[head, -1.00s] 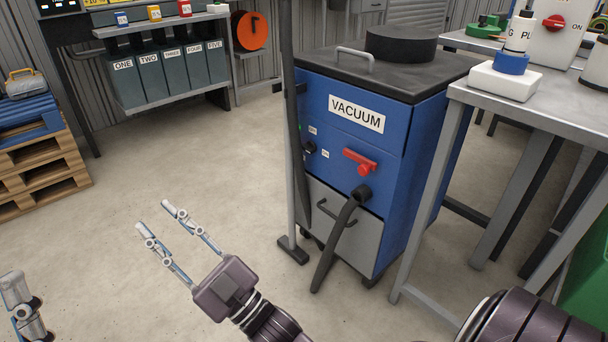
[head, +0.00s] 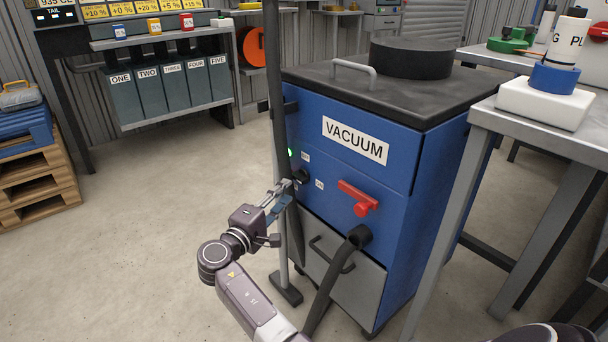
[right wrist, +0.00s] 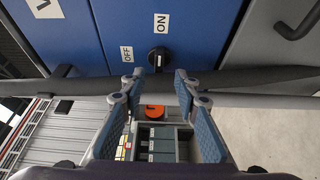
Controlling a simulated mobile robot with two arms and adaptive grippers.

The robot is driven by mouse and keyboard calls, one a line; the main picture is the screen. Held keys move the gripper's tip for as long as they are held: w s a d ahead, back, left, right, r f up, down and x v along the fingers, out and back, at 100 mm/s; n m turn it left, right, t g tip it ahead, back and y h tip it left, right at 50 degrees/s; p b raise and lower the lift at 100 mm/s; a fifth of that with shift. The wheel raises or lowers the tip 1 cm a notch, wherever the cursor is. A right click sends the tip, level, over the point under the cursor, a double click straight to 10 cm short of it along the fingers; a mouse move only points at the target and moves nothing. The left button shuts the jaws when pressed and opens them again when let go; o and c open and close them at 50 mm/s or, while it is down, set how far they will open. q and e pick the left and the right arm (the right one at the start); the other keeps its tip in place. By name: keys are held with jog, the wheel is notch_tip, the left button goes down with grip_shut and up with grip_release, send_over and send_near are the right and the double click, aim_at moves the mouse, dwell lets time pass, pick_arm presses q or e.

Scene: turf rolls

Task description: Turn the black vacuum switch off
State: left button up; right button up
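The blue vacuum cabinet (head: 400,175) stands at the centre of the head view. Its black switch (head: 301,176) is a small round knob on the front's left side. In the right wrist view the switch (right wrist: 159,58) lies between and just beyond the fingertips, with the OFF label (right wrist: 127,54) to its left and the ON label (right wrist: 161,23) above it. I cannot clearly tell where its pointer is set. My right gripper (head: 284,193) is open and empty close to the switch; its two spread fingers (right wrist: 159,80) show no contact with it. My left gripper is out of view.
A dark upright wand (head: 275,80) stands by the cabinet's left edge, near my right fingers. A red lever (head: 358,197) and a black hose (head: 331,275) are on the front. A green light (head: 290,153) glows above the switch. A grey table (head: 480,115) stands close on the right.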

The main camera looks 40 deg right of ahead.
aim_at(297, 180)
jog(key=b+x, duration=0.2)
jog(key=x, duration=0.5)
grip_shut()
